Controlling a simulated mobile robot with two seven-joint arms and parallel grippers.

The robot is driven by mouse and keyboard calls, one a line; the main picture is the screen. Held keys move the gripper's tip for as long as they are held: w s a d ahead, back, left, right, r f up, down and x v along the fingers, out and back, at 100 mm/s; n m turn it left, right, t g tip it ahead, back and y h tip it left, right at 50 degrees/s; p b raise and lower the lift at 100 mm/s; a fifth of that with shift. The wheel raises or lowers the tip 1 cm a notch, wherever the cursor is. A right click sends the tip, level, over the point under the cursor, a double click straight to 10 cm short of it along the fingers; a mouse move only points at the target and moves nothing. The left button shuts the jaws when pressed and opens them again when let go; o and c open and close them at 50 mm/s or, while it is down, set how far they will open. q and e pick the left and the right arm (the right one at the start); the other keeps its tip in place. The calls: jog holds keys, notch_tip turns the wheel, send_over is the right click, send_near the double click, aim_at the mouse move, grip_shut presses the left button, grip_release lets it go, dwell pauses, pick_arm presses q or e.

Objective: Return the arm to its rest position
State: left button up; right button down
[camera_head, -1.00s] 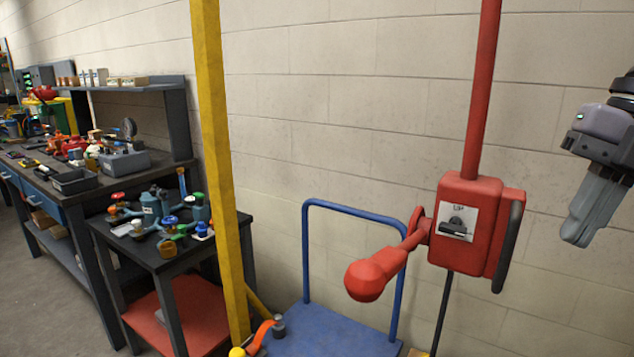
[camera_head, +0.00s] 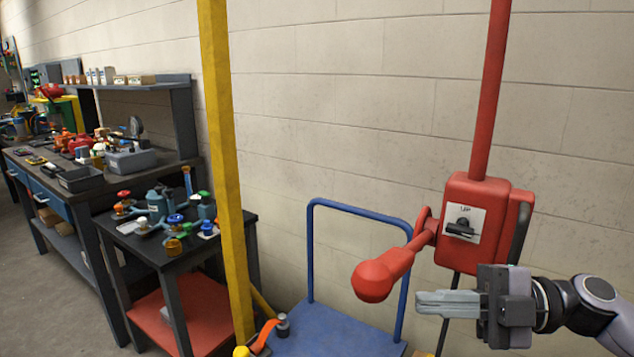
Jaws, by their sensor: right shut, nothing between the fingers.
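My right gripper (camera_head: 447,304) is in the lower right of the head view, its arm coming in from the right edge. Its fingers point left, are together, and hold nothing. It appears in front of and below a red control box (camera_head: 452,252) with a black switch on a plate marked "UP". A red lever with a rounded end (camera_head: 374,280) sticks out from the box toward the lower left, above and left of the fingertips. I see no contact between gripper and lever. My left gripper is not in view.
A red pole (camera_head: 491,90) rises from the box. A blue cart (camera_head: 330,333) stands behind, near the block wall. A yellow post (camera_head: 219,150) stands left of it. A dark side table (camera_head: 150,248) with several valve parts and a cluttered workbench (camera_head: 95,190) are farther left.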

jog(key=d+f+m+t+h, duration=0.5)
jog(key=d+f+m+t, duration=0.15)
jog(key=f, duration=0.35)
jog(key=d+f+m+t+h, duration=0.45)
jog(key=f+m, duration=0.35)
jog(key=f, duration=0.2)
jog(key=s+d+f+m+g+h, duration=0.35)
jog(key=s+d+f+h, duration=0.35)
jog(key=s+d+f, duration=0.55)
jog(key=s+a+f+m, duration=0.1)
jog(key=a+m, duration=0.3)
jog(key=a, duration=0.5)
jog(key=s+a+f+m+t, duration=0.1)
jog(key=a+f+m, duration=0.2)
jog(key=a, duration=0.6)
jog(key=shift+a+f+m+y, duration=0.2)
jog(key=shift+f+m+y, duration=0.2)
jog(key=shift+m, duration=0.3)
jog(key=shift+f, duration=0.1)
